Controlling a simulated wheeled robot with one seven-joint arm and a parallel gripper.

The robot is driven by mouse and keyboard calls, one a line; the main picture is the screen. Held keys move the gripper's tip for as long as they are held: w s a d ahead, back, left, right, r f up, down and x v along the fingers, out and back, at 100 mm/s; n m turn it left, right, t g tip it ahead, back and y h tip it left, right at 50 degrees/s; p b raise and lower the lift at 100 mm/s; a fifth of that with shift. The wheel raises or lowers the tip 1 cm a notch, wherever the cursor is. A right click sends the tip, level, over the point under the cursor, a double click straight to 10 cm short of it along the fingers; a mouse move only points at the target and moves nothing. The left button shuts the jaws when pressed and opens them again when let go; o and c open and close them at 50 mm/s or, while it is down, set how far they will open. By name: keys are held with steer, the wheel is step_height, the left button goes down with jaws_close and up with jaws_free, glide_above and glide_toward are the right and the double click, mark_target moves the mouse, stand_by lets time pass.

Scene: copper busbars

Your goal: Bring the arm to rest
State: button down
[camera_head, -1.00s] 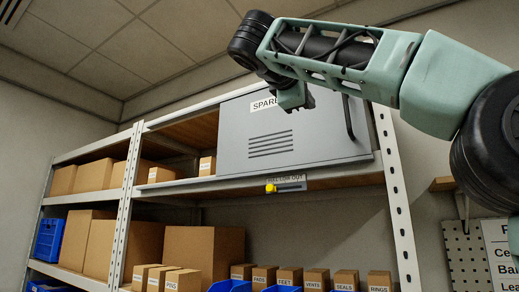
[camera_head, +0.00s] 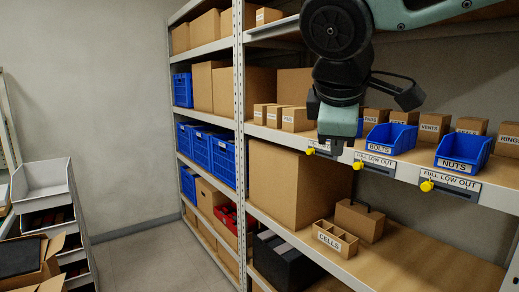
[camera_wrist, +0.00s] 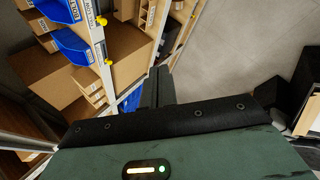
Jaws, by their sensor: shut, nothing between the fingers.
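My arm reaches in from the top right of the head view and bends down at the wrist. My gripper (camera_head: 337,142) hangs in front of the shelving, pointing down. In the wrist view, the two dark green fingers of my gripper (camera_wrist: 157,82) lie side by side with no gap and nothing between them. No object is held.
Shelving (camera_head: 240,120) stands close behind my gripper. Its shelf carries a BOLTS bin (camera_head: 390,138), a NUTS bin (camera_head: 463,153) and small cartons. Below are a large carton (camera_head: 290,185) and a CELLS box (camera_head: 335,238). Bare floor (camera_head: 150,255) lies left; a white bin (camera_head: 40,180) stands beyond.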

steer(key=s+d+f+m+g+y, duration=0.1)
steer(key=s+f+m+g+y, duration=0.2)
steer(key=s+f, duration=1.9)
step_height(320, 180, down, 3)
steer(key=m+g, duration=0.3)
steer(key=g, duration=0.1)
steer(key=shift+d+b, duration=0.2)
steer(key=shift+b, duration=0.1)
